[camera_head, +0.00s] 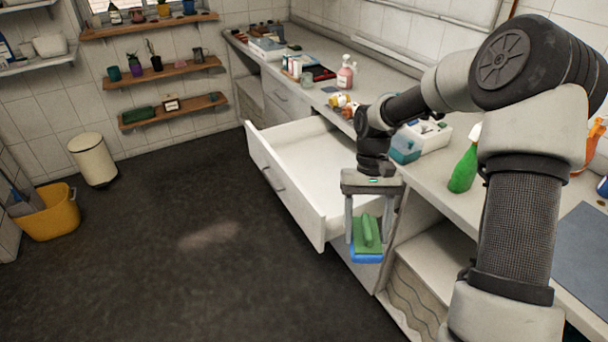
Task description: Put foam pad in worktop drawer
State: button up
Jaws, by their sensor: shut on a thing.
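My gripper (369,228) points down in front of the near corner of the open drawer. It is shut on the foam pad (367,253), which has a green handle and top and a blue underside. The pad hangs between the two fingers, in the air outside the drawer as seen from here. The worktop drawer (292,207) is white, pulled out under the counter, and its visible inside is empty. My wrist and gripper hide part of its right end.
The worktop (438,182) carries a green spray bottle (464,167), a pink soap bottle (345,74) and a white-and-teal box (405,146). An open shelf lies below it. A yellow bucket (48,217) and a bin (93,159) stand far left. The dark floor (190,270) is clear.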

aim_at(318, 187)
jog(key=i+j+u, duration=0.2)
jog(key=u, duration=0.2)
jog(key=i+j+u, duration=0.15)
jog(key=u, duration=0.3)
jog(key=i, duration=0.6)
